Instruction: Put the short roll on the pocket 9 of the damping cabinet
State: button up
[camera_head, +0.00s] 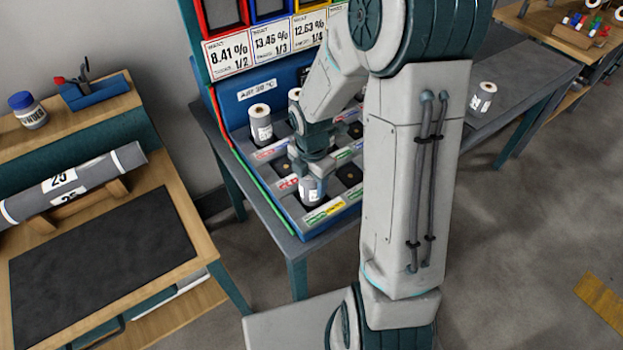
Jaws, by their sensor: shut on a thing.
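My gripper (312,176) points down over the front part of the blue damping cabinet (232,97). It is shut on a short grey roll (312,192) with a white label, held upright. The roll is at or just above a pocket near the cabinet's front edge; I cannot tell if it touches the bottom. The pocket numbers are too small to read, and my arm hides much of the cabinet's right side. Another short roll (260,122) stands upright in a back left pocket. A further roll (294,97) is partly hidden behind my wrist.
An empty-looking dark pocket (349,173) lies right of the held roll. A wooden bench (186,227) at left carries a long grey roll (72,183), a jar (27,110) and a blue tool box (97,90). Another short roll (481,97) stands on the grey table (519,83) at right.

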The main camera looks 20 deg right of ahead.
jog(key=o, duration=1.1)
jog(key=shift+f, duration=0.1)
notch_tip(320, 180, up, 11)
jog(key=shift+f, duration=0.1)
jog(key=shift+r+p, duration=0.3)
jog(key=shift+r, duration=0.4)
jog(key=shift+s+r+m, duration=0.2)
jog(key=shift+r+m, duration=0.05)
jog(key=shift+m, duration=0.05)
jog(key=s+r+m+t, duration=0.1)
jog(key=s+r+m, duration=0.2)
jog(key=s+m, duration=0.4)
jog(key=s+r+m+t, duration=0.2)
jog(key=s+r+m, duration=0.2)
jog(key=m, duration=1.1)
jog(key=shift+s+m, duration=0.4)
jog(key=shift+s, duration=1.1)
